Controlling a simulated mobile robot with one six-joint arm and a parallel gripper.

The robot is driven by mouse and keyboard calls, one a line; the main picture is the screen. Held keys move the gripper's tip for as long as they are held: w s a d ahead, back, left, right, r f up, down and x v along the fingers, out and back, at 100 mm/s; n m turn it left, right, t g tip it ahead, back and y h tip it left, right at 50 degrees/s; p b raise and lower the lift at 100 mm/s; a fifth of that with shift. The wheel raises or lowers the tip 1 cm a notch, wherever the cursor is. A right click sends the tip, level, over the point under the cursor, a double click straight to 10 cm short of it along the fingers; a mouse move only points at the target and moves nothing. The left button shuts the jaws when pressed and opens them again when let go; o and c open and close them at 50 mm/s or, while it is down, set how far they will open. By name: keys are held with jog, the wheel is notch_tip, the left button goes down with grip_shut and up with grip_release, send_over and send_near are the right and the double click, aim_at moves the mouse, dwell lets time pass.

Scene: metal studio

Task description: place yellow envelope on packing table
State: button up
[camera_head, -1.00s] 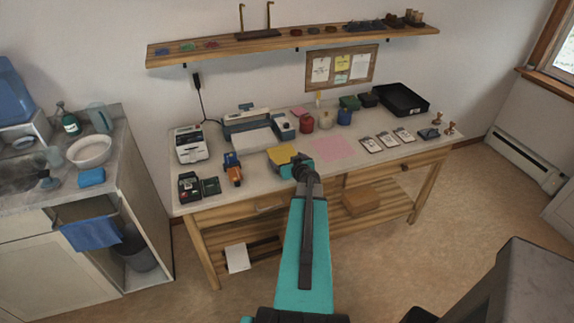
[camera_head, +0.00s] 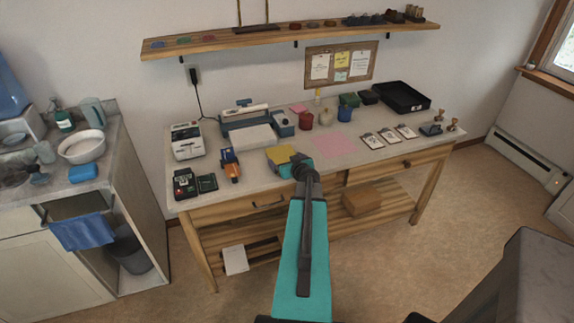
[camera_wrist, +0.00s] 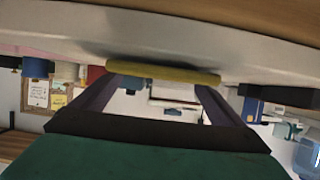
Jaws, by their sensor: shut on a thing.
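The yellow envelope (camera_head: 281,155) shows over the front middle of the packing table's pale top (camera_head: 269,195), left of the pink sheet. My gripper (camera_head: 300,167) is at the envelope's right side in the head view, partly hidden by my own arm. In the wrist view the envelope (camera_wrist: 163,73) is seen edge-on as a yellow strip between the two fingers of my gripper (camera_wrist: 158,84), which is shut on it. The table surface lies very close to the envelope there, with a dark shadow beside it. I cannot tell whether they touch.
A pink sheet (camera_head: 333,146) lies right of the envelope. An orange and blue item (camera_head: 231,168) stands left, a printer-like device (camera_head: 251,130) behind. Red (camera_head: 306,121) and blue (camera_head: 344,117) containers stand at the back. A black tray (camera_head: 402,97) is at the back right.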

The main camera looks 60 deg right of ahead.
jog(key=shift+f, duration=0.3)
dwell(0.4)
jog(key=o, duration=0.7)
jog(key=shift+r, duration=0.1)
jog(key=shift+s+r, duration=0.15)
jog(key=shift+s, duration=0.05)
jog(key=p+v, duration=0.5)
jog(key=v, duration=0.6)
jog(key=shift+s+a+r, duration=0.1)
jog(key=shift+a, duration=0.1)
jog(key=shift+s, duration=0.1)
dwell(0.9)
